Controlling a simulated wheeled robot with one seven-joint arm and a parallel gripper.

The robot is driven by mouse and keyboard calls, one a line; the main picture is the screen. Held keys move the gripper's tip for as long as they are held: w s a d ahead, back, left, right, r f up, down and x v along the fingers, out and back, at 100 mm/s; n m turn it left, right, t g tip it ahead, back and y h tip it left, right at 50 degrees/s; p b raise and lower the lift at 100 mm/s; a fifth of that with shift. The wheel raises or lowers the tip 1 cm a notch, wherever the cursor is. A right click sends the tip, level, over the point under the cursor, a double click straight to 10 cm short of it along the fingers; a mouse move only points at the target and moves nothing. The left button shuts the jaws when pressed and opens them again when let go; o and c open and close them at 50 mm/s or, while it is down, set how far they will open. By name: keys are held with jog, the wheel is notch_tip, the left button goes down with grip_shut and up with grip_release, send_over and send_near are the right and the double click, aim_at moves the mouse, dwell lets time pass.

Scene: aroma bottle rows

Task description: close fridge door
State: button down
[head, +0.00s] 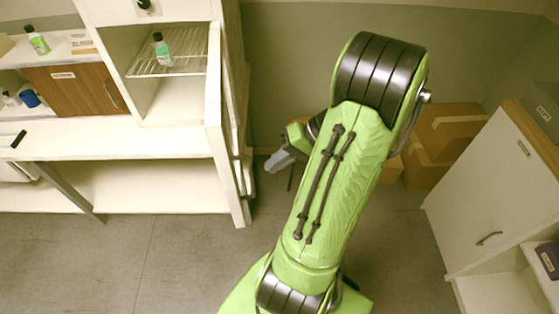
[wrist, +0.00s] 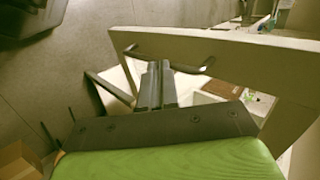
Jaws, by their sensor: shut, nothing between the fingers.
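The fridge (head: 176,105) is the white compartment at the upper left with a wire rack inside. Its white door (head: 214,120) stands open, seen nearly edge-on in the head view. The door also shows in the wrist view (wrist: 230,50), with a dark bar handle (wrist: 203,69) on its face. My gripper (head: 272,163) is to the right of the door, on its outer side, partly hidden by my arm. In the wrist view my gripper (wrist: 155,68) is shut and empty, its fingertips overlapping the handle's middle. I cannot tell whether they touch it.
A green-labelled bottle (head: 162,49) stands on the wire rack (head: 190,66). A white bench (head: 100,145) with a brown cabinet door (head: 75,90) is at the left. Cardboard boxes (head: 440,140) and a white cabinet (head: 495,190) are at the right. The floor (head: 150,260) in front is clear.

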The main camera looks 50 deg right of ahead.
jog(key=w+a+f, duration=0.2)
jog(key=w+a, duration=0.3)
jog(key=shift+f+b, duration=0.3)
jog(key=shift+f, duration=0.05)
jog(key=shift+w+a, duration=0.1)
